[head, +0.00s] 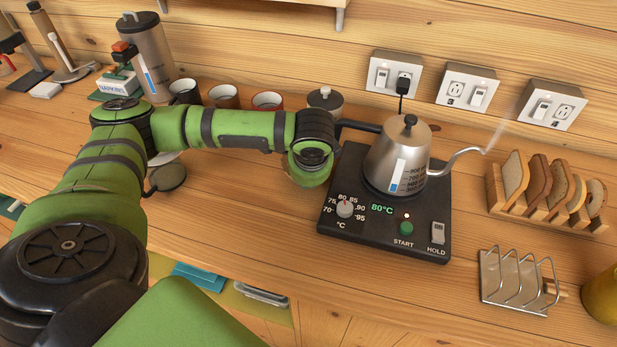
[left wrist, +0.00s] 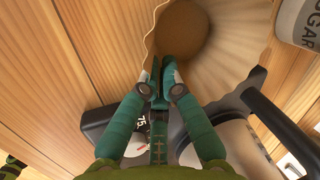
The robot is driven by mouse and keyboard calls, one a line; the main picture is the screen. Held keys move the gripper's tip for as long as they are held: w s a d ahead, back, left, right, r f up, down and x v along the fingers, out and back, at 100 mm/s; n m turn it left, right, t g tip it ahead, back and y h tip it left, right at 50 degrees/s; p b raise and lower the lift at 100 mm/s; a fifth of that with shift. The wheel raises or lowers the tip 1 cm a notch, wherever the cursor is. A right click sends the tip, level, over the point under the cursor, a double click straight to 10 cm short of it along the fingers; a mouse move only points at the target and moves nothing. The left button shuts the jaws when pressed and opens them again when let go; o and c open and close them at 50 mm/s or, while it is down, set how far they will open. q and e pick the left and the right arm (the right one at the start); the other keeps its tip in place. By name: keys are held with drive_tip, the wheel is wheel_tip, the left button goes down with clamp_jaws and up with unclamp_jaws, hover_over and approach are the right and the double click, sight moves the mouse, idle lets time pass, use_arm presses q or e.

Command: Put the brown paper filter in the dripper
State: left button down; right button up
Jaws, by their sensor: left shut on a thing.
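The brown paper filter (left wrist: 182,30) shows at the top of the left wrist view, with a round brown middle, pale fluted sides and a wavy edge. My left gripper (left wrist: 160,88) is shut on its near edge. In the head view my left arm reaches across the counter to just left of the kettle; its wrist hides the fingers and the filter. I cannot make out the dripper in either view. My right gripper is in neither view.
A kettle (head: 397,158) stands on a black heating base (head: 345,232) close to my left wrist. A grey canister (head: 325,101) and several mugs line the back. A toast rack (head: 515,285) and bread slices are at right. The front-middle counter is clear.

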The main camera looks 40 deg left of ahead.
use_arm(q)
drive_tip(key=shift+f, duration=0.15)
drive_tip(key=c, duration=1.4)
unclamp_jaws()
drive_tip(key=shift+c, duration=0.2)
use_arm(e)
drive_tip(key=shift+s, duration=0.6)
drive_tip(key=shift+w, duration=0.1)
